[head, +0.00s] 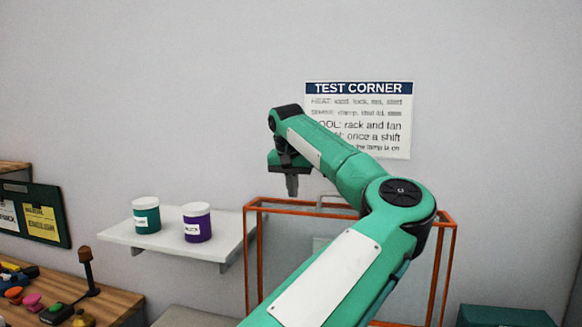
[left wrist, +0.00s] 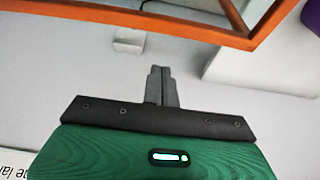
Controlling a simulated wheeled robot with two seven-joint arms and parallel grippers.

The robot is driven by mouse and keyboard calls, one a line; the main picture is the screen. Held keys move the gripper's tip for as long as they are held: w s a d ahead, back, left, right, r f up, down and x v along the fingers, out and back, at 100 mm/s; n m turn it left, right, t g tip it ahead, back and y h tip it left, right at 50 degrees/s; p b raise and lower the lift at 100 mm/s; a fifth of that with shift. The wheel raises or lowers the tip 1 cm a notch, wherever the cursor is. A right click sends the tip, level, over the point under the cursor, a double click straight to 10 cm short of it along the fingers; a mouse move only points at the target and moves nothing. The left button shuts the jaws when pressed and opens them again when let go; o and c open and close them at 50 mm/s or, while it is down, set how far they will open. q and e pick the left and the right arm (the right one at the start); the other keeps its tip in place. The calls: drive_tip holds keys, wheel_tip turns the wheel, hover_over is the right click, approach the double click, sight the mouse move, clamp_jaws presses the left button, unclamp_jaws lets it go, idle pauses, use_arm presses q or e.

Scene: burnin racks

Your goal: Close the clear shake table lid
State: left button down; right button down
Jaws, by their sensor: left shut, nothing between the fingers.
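The clear lid shows as an orange-edged frame (head: 250,255) with see-through panels, standing below and behind my left arm. My arm hides much of its middle and right, and its lower part runs out of the picture. I cannot tell its exact tilt. In the left wrist view an orange bar (left wrist: 150,17) of the frame crosses the top, beyond the fingertips. My left gripper (head: 291,186) points down near the frame's upper left edge, shut and empty. Its closed fingers (left wrist: 160,82) show in the wrist view, apart from the bar. My right gripper is not in view.
A white wall shelf (head: 185,245) holds a green jar (head: 146,217) and a purple jar (head: 197,224) left of the frame. A wooden bench (head: 65,290) with coloured knobs is at lower left. A green box (head: 503,316) is at lower right. A sign (head: 385,120) hangs behind.

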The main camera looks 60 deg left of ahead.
use_arm(q)
drive_tip(key=s+d, duration=0.1)
drive_tip(key=s+d+p, duration=0.1)
drive_tip(key=s, duration=0.1)
drive_tip(key=shift+s+d, duration=0.1)
drive_tip(key=shift+d, duration=0.15)
drive_tip(key=shift+s, duration=0.1)
